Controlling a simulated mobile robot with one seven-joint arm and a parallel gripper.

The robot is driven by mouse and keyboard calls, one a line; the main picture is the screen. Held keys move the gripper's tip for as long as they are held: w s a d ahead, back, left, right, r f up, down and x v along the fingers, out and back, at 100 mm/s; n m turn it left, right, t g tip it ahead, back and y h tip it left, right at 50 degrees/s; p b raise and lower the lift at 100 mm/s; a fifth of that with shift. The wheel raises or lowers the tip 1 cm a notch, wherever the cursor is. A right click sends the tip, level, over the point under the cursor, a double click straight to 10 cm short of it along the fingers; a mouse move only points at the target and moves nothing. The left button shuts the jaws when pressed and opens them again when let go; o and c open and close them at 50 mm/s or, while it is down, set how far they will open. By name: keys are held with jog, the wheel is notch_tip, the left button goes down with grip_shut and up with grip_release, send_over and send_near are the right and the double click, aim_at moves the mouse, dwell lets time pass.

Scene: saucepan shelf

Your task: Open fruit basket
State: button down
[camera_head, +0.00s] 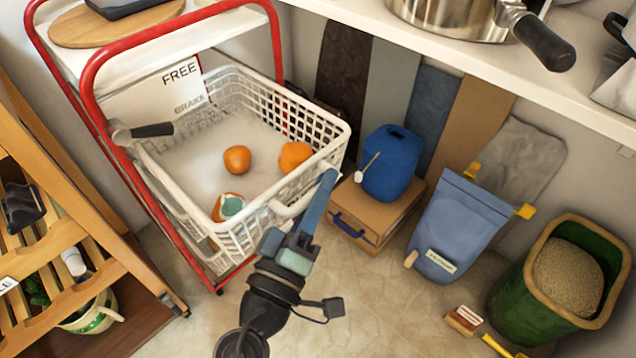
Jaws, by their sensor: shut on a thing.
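The fruit basket (208,203) is a white lattice plastic basket held in a red-framed cart at the left. It stands out from the cart toward me, and its inside shows. Two oranges (237,159) and a third, partly teal-and-white round item (228,206) lie in it. My gripper (316,203) is at the basket's front right edge, shut on the white front handle (290,208). The exact contact of the fingertips is partly hidden by the gripper itself.
A blue container (390,165) sits on a cardboard box (352,222) just right of my gripper. A blue bag (456,228) and a green bin (530,290) stand farther right. A wooden rack (75,235) is at the left. Tiled floor is clear below the basket.

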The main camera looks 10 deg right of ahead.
jog(key=c, duration=0.8)
grip_release()
jog(key=shift+d+r, duration=0.1)
jog(key=shift+d, duration=0.15)
jog(key=shift+c, duration=0.2)
jog(key=shift+a, duration=0.1)
jog(key=shift+s+a, duration=0.35)
jog(key=p+v, duration=0.2)
jog(key=v, duration=1)
